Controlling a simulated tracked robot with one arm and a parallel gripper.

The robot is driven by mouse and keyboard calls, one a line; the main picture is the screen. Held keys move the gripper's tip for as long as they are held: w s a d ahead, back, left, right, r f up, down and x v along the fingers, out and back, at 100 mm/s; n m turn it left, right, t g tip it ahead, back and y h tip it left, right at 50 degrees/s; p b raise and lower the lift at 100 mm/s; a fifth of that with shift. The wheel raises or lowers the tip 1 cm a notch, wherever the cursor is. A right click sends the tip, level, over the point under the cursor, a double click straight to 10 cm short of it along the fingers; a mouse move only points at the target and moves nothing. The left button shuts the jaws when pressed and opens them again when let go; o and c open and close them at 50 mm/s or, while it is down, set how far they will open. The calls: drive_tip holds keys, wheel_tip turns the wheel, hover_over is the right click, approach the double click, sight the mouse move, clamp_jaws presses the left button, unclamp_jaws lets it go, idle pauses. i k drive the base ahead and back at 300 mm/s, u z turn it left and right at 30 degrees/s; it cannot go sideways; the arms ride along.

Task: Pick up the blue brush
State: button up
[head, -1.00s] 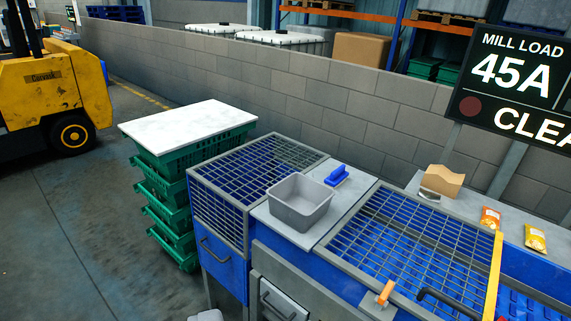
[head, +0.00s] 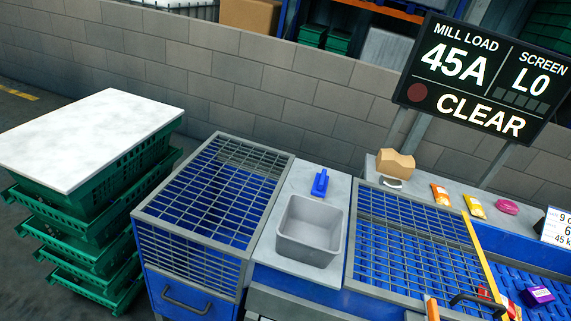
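The blue brush (head: 320,183) lies on the grey worktop (head: 297,178) between two mesh-covered blue bins, in the middle of the head view. It sits just behind a grey open tub (head: 309,230), its handle pointing away from the tub. I cannot tell whether brush and tub touch. The tub looks empty. My gripper does not show in the head view.
Stacked green crates with a white lid (head: 90,138) stand at left. Grey mesh grids (head: 215,195) flank the worktop. A right-hand shelf holds a cardboard box (head: 396,163) and packets (head: 441,194). A display board (head: 478,75) hangs above; a block wall (head: 200,75) runs behind.

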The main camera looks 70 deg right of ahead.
sight(320, 184)
drive_tip(key=z, duration=0.45)
drive_tip(key=i, duration=1.3)
drive_tip(key=z, duration=0.7)
